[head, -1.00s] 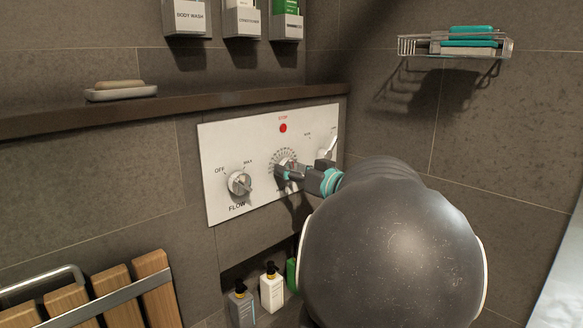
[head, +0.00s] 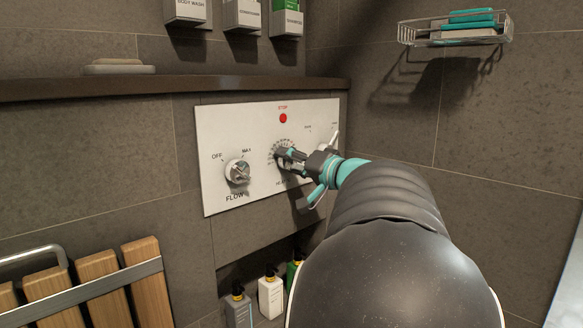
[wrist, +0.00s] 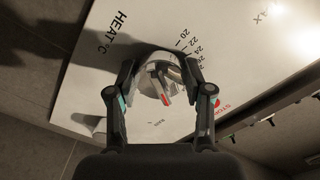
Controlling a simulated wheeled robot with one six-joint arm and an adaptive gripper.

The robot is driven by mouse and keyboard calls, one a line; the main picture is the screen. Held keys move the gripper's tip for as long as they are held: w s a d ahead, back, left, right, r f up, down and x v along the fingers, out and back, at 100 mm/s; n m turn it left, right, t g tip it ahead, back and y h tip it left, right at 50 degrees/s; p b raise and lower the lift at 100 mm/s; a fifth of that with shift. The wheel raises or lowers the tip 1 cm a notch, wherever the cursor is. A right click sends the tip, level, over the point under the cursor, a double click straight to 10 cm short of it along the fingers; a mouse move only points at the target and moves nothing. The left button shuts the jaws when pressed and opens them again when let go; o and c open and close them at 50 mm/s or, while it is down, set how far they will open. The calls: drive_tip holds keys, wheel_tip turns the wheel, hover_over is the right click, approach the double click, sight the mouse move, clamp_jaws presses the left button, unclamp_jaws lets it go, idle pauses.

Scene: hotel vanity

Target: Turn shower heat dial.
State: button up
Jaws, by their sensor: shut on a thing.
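The heat dial (wrist: 147,84) is a round silver knob with a red mark, seen in the wrist view beside the "HEAT °C" lettering and a number scale starting near 20. The red mark lies on the knob's lower side in that picture. My gripper (wrist: 160,72) has one finger on each side of the knob and is shut on it. In the head view my gripper (head: 283,155) is at the middle of the white control panel (head: 222,125) and hides most of the dial.
The flow knob (head: 238,172) is left of my gripper, and a red stop button (head: 283,118) is above it. A lever (head: 333,138) is close on the right. A dark ledge (head: 120,87) runs above the panel. Bottles (head: 270,292) stand in a niche below.

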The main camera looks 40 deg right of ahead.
drive_tip(key=m, duration=0.5)
drive_tip(key=shift+a+r+b, duration=0.15)
drive_tip(key=shift+b, duration=0.25)
drive_tip(key=shift+r+m+p, duration=0.15)
drive_tip(key=shift+m+p, duration=0.2)
drive_tip(key=shift+m, duration=2.15)
drive_tip(key=o, duration=1.2)
drive_tip(key=shift+a, duration=0.1)
drive_tip(key=shift+c, duration=0.2)
drive_tip(key=shift+s+d, duration=0.2)
drive_tip(key=shift+s, duration=0.05)
drive_tip(key=s, duration=1.1)
drive_tip(key=shift+s+d, duration=0.25)
drive_tip(key=shift+d, duration=0.15)
